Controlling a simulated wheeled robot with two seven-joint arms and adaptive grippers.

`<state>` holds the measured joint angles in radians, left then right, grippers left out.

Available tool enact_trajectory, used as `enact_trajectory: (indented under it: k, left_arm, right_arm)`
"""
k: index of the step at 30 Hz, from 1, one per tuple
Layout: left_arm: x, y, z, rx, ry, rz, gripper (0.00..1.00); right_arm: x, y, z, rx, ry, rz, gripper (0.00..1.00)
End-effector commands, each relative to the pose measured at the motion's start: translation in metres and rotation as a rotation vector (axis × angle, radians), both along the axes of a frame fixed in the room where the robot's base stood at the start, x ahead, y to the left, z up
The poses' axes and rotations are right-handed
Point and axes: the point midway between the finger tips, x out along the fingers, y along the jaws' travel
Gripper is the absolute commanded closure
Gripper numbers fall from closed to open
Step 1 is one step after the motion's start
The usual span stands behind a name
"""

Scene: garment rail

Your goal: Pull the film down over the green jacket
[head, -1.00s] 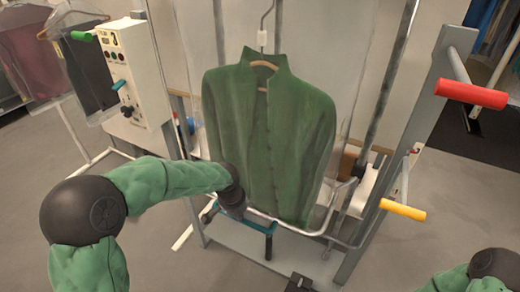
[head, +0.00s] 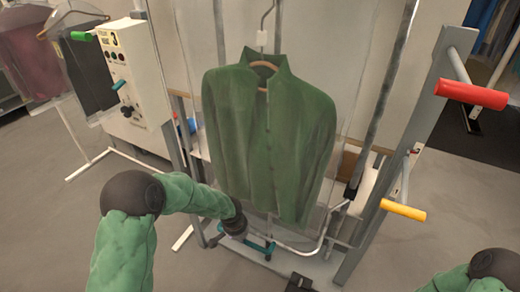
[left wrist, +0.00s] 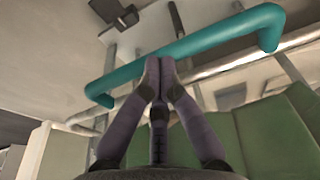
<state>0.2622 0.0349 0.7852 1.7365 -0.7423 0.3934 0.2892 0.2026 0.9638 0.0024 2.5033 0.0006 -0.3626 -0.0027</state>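The green jacket (head: 265,150) hangs upright on a wooden hanger in the head view. Clear film (head: 345,150) hangs around it, its side edges faintly visible, reaching down near the jacket's hem. A metal hoop (head: 328,236) with a teal handle (head: 268,250) sits low around the hem. The teal handle also crosses the left wrist view (left wrist: 215,38). My left gripper (left wrist: 160,65) has its fingers together on the handle. In the head view its fingertips are hard to make out. My right gripper is out of view; only part of that arm shows at lower right.
A white control box (head: 127,75) stands at left, beside other garments in film (head: 85,75). A grey post at right carries a red handle (head: 472,95) and a yellow handle (head: 403,210). A dark pedal-like block (head: 299,283) lies on the floor at the bottom.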

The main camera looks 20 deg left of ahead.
Motion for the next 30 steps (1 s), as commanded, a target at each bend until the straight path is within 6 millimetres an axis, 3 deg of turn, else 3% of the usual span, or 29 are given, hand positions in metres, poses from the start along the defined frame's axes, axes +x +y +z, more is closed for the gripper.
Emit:
enact_trajectory:
  k: [6,11,22,30]
  left_arm:
    - [-0.001,0.000,-0.029,-0.001,0.003,-0.001,1.00]
    - [-0.006,0.001,-0.022,0.001,0.000,0.000,1.00]
    - [-0.045,0.004,0.002,0.000,0.000,0.000,1.00]
    - [-0.050,0.004,0.004,0.000,0.000,0.000,1.00]
  right_arm:
    - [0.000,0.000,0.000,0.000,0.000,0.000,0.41]
    - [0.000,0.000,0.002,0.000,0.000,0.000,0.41]
    - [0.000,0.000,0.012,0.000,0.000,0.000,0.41]
    - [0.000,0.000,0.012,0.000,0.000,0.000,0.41]
